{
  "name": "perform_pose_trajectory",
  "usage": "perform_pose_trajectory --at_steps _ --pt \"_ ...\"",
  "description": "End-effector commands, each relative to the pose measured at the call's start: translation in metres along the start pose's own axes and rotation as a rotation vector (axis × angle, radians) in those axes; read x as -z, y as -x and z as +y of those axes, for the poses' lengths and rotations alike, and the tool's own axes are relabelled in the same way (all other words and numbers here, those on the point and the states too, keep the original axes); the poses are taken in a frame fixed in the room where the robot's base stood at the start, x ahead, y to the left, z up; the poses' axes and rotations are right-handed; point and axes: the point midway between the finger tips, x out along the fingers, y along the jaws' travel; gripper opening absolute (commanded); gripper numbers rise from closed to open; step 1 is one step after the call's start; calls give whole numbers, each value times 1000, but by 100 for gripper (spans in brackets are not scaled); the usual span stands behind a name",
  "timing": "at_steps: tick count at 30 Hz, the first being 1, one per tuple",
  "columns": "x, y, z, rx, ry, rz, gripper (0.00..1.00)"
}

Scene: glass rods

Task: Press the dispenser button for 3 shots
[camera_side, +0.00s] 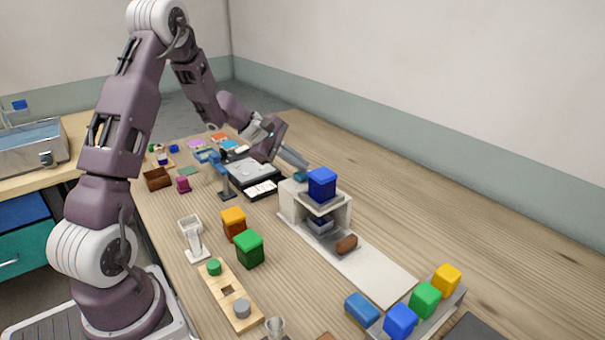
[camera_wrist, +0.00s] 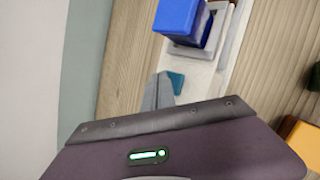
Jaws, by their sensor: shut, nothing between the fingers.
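The dispenser (camera_side: 342,212) is a pale stand on a long white base board, with a blue block (camera_side: 322,184) on top; the block also shows in the wrist view (camera_wrist: 176,17). A teal button (camera_side: 300,177) sits at the dispenser's far left side and shows in the wrist view (camera_wrist: 177,83). My gripper (camera_side: 303,165) is shut and empty, its fingertips just above or at the button. In the wrist view the fingertips (camera_wrist: 160,78) are right beside the teal button; I cannot tell whether they touch it. A small blue piece (camera_side: 320,225) is inside the stand's opening.
A brown piece (camera_side: 347,244) lies on the white board (camera_side: 385,280). A rack with coloured blocks (camera_side: 425,299) stands at the front right. Orange (camera_side: 233,223) and green (camera_side: 249,249) blocks stand left of the dispenser. A dark device (camera_side: 252,172) is behind. The table's right side is clear.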

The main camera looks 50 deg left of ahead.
Motion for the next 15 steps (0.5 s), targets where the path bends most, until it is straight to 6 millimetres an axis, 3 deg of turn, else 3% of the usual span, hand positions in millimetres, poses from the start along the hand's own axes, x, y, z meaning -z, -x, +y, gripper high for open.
perform_pose_trajectory --at_steps 15 --pt "-5 7 5 -1 0 0 0"
